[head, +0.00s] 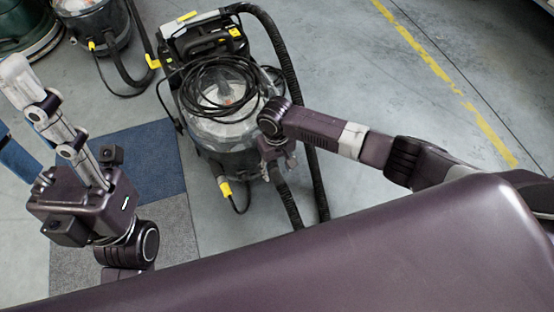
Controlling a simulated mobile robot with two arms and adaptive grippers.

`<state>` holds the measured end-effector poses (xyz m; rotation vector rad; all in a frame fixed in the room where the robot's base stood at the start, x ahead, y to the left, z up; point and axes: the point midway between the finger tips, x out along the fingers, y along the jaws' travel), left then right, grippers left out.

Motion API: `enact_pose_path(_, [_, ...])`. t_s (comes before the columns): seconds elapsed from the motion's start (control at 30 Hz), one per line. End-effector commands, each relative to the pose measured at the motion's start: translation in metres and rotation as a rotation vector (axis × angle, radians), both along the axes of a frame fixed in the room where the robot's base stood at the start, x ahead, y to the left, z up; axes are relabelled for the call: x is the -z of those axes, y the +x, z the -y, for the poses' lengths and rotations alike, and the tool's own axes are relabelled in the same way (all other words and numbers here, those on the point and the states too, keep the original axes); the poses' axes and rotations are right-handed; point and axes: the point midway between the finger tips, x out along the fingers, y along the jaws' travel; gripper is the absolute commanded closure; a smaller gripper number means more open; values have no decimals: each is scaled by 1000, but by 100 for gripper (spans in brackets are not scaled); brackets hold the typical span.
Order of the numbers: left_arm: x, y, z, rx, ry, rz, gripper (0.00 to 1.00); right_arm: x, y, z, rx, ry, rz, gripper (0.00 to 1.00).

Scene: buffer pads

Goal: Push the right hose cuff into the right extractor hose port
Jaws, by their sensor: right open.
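The right extractor (243,133), a black and grey machine with a clear tank and coiled cable, stands centre-left. A thick black ribbed hose (290,72) arches from its top and runs down its right side. A second hose length (286,197) rises to just below my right gripper (279,160). The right gripper is open at the extractor's right side, small and partly hidden by its own wrist. I cannot make out the cuff or port there, nor any contact. My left gripper (65,135) is at the left, seen nearly edge-on, away from the extractor.
Another extractor (92,22) with its own hose stands at the top left, beside a dark green rounded object (25,30). Blue and grey mats (150,150) lie left of the right extractor. The grey floor (400,90) to the right is clear, crossed by a yellow line (425,60).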

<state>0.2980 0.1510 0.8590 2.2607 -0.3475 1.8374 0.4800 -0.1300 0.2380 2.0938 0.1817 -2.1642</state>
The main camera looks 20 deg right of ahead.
Motion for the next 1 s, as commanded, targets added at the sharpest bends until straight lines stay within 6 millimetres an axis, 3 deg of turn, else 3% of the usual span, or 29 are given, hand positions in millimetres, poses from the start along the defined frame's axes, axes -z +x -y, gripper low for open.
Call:
enact_pose_path(0.2, [0, 0, 0, 0, 1, -1, 60, -43, 2, 0, -1, 1, 1, 53])
enact_pose_path(0.4, [0, 0, 0, 1, 1, -1, 60, -62, 2, -1, -2, 0, 0, 53])
enact_pose_path(1.0, [0, 0, 0, 1, 1, -1, 60, -64, 1, -1, -1, 0, -1, 53])
